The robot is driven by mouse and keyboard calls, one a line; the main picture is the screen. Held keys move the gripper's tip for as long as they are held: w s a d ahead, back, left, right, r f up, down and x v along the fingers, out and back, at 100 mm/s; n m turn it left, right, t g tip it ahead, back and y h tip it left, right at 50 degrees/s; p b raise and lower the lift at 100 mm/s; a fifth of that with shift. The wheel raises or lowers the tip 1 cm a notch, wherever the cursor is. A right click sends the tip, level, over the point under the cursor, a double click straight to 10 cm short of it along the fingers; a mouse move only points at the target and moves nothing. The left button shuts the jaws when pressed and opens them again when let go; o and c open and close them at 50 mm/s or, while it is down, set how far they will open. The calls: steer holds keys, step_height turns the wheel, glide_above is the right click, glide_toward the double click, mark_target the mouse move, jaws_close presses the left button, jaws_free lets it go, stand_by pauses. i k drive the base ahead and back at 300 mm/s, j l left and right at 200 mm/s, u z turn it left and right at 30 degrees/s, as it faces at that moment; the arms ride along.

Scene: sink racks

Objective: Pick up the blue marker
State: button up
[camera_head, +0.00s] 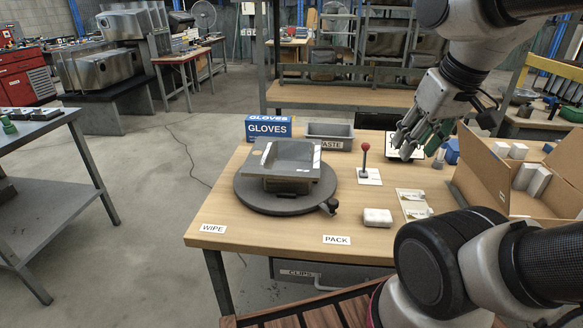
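I cannot make out a blue marker for certain. A small blue object (452,151) stands on the table's right side, just right of my gripper, but its shape is too small and partly covered to name. My gripper (414,150) points down over a white dark-edged sheet or tray (393,147) near the table's back right.
An open cardboard box (482,170) stands right.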

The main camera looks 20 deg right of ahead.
mark_target(443, 148)
steer(key=z, duration=1.25)
steer(key=i+l+u, duration=0.15)
steer(key=l, duration=0.25)
steer(key=l+u, duration=0.2)
steer(key=l, duration=0.2)
steer(key=i+l+u, duration=0.15)
steer(key=l, duration=0.3)
